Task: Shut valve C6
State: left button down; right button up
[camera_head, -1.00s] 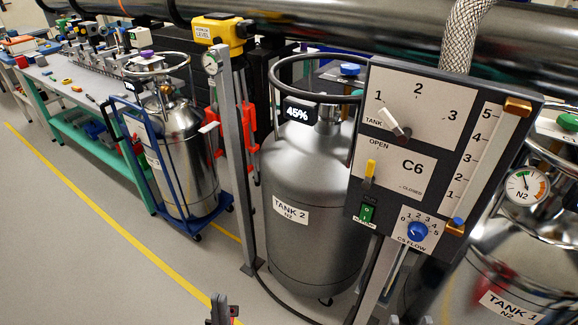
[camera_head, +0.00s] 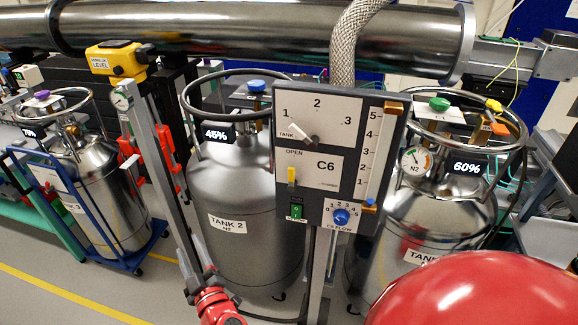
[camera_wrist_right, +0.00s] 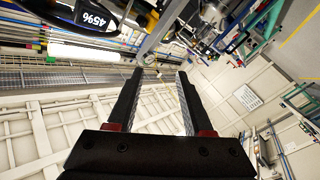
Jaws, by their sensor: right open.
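The C6 panel (camera_head: 325,168) stands upright on a post between two tanks. Its yellow valve lever (camera_head: 291,180) stands upright in the C6 section, under the word OPEN; the closed mark is at lower right of that section. My right gripper (camera_head: 193,260) is low and left of the panel, in front of TANK 2, apart from the lever. In the right wrist view its two dark fingers (camera_wrist_right: 160,74) are spread with nothing between them. The lever is not visible in that view. My left gripper is not in view.
TANK 2 (camera_head: 232,190) stands behind the panel at left, TANK 1 (camera_head: 430,215) at right. A grey post (camera_head: 165,170) stands left of TANK 2. The panel also carries a tank selector knob (camera_head: 301,135), a green switch (camera_head: 296,211) and a blue flow knob (camera_head: 341,216).

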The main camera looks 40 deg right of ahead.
jog(key=s+d+r+m+g+h+p, duration=0.1)
jog(key=s+d+r+m+h, duration=0.3)
jog(key=d+r+m+h, duration=0.3)
jog(key=m+g+h+p, duration=0.2)
jog(key=m+g+h, duration=0.35)
jog(key=m, duration=0.25)
send_near(291, 173)
jog(key=shift+g, duration=0.35)
jog(key=p+x, duration=0.8)
jog(key=shift+a+r, duration=0.15)
jog(key=shift+r, duration=0.25)
jog(key=shift+w+d+f+p, duration=0.2)
jog(key=shift+w+d+p, duration=0.1)
jog(key=shift+w+d, duration=0.1)
grip_shut()
